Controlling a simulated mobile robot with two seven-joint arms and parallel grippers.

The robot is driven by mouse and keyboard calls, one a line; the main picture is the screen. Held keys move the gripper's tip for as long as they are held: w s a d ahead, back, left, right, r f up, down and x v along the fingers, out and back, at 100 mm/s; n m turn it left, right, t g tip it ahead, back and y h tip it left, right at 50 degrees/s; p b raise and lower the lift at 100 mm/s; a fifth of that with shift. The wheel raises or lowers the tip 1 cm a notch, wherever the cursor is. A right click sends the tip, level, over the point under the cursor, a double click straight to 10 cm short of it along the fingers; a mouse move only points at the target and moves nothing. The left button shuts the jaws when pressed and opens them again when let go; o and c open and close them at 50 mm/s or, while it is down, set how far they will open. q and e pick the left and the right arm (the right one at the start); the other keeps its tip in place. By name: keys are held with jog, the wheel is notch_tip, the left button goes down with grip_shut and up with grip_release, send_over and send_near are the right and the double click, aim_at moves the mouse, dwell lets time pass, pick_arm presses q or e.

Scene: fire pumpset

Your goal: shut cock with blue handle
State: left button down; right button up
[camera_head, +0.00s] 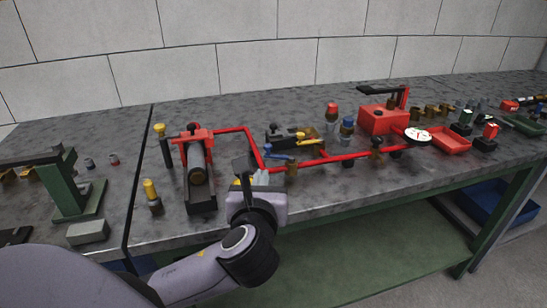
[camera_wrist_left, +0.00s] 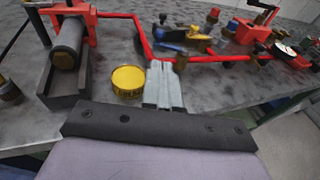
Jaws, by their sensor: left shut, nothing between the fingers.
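The cock with the blue handle (camera_head: 278,154) sits on the red pipe at the middle of the bench; its brass body (camera_head: 291,167) shows just below the handle. The blue handle also shows in the left wrist view (camera_wrist_left: 172,46), beyond my fingertips, lying roughly along the pipe. My left gripper (camera_head: 262,177) is shut and empty, low at the bench's front edge, just short of the cock. In the left wrist view its grey fingers (camera_wrist_left: 163,84) are together, apart from the handle. My right gripper is not in view.
The red pipe (camera_head: 330,160) runs from the red-and-black pump (camera_head: 199,165) to the right. A yellow round cap (camera_wrist_left: 129,79) is left of my fingers. A yellow handle (camera_head: 308,141) is behind the blue one. A red box (camera_head: 383,121) stands farther right.

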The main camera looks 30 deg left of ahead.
aim_at(267, 148)
pick_arm(q)
jog(key=b+x, duration=0.1)
jog(key=x, duration=1.2)
jog(key=shift+w, duration=0.15)
jog(key=shift+a, duration=0.1)
